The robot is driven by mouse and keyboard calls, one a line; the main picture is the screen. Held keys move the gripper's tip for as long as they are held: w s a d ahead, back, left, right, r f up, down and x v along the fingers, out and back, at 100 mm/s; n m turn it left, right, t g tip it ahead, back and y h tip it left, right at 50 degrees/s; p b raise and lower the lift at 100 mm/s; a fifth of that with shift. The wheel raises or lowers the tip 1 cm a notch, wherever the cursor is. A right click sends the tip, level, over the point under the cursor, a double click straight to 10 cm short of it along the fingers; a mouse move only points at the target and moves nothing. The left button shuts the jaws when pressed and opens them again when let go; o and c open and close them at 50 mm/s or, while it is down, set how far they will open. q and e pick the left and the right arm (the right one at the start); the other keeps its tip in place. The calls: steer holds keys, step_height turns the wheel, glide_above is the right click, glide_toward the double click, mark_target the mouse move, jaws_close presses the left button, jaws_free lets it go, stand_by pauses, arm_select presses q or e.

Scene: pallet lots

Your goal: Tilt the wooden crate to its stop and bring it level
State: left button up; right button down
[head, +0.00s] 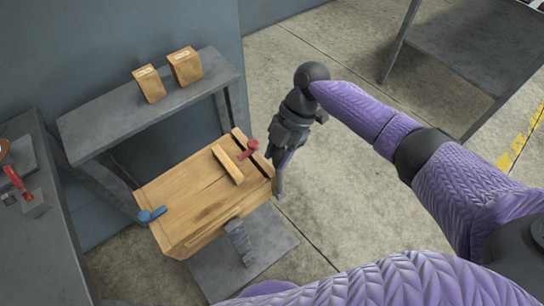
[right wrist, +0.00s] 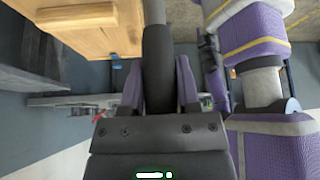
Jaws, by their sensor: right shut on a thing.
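The wooden crate (head: 185,195) sits on a grey stand in the middle of the head view. It has a raised wooden strip on top, a blue lever (head: 151,215) at its left corner and a red lever (head: 248,149) near its right end. I cannot tell its exact tilt. Part of the crate also shows at the upper left of the right wrist view (right wrist: 92,27). My right gripper (head: 279,182) points down beside the crate's right end. In the right wrist view it is shut on a dark round bar (right wrist: 158,50) beside the crate. My left gripper is out of view.
A grey shelf (head: 110,122) behind the crate bears two small brown packages (head: 149,84) (head: 185,66). A grey bench (head: 52,240) stands at the left, and a dark table (head: 470,50) at the upper right. The floor right of the crate is open.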

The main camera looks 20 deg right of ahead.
steer(key=shift+w+d+f+y+b, duration=0.3)
steer(key=shift+d+f+b, duration=0.15)
steer(key=shift+d+b, duration=0.15)
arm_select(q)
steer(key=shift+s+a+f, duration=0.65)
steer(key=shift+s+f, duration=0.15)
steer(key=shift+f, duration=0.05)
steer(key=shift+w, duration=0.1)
arm_select(e)
steer(key=shift+s+d, duration=0.1)
steer(key=c, duration=0.6)
jaws_free()
steer(key=shift+f, duration=0.1)
steer(key=shift+c, duration=0.2)
steer(key=shift+o, duration=1.3)
steer(key=shift+d, duration=0.1)
steer(key=shift+o, duration=0.3)
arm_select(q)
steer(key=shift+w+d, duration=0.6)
